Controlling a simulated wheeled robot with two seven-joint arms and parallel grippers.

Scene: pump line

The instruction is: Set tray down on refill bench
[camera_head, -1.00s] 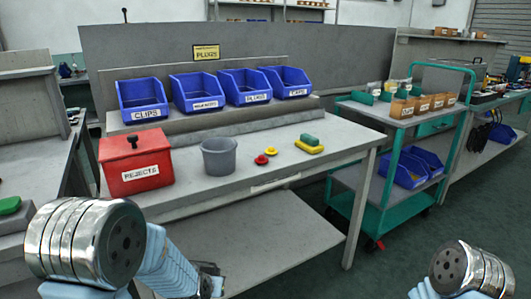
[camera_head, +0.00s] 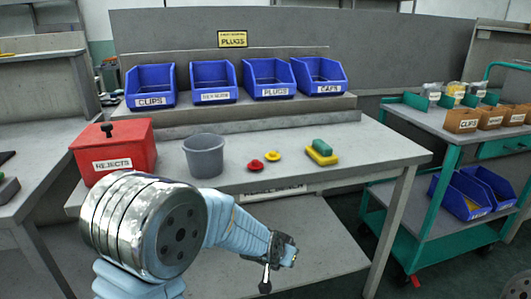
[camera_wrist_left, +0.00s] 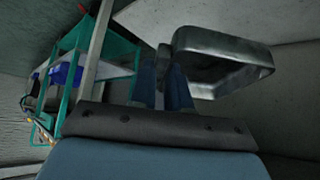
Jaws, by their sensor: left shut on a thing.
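My left gripper (camera_head: 283,250) is in front of the grey bench (camera_head: 365,150), low, near its front edge. In the left wrist view its two blue fingers (camera_wrist_left: 163,88) are shut on a grey metal tray (camera_wrist_left: 262,73) at the tray's near end. The tray looks tilted in that view, and its inside looks empty. The bench carries a front-edge label, too blurred to read fully. My right gripper is not in view.
On the bench stand a red rejects box (camera_head: 113,150), a grey cup (camera_head: 204,155), red and yellow knobs (camera_head: 264,161) and a green-yellow sponge (camera_head: 321,152). Blue bins (camera_head: 213,83) line the back shelf. The front right top is clear. A green cart (camera_head: 445,125) stands right.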

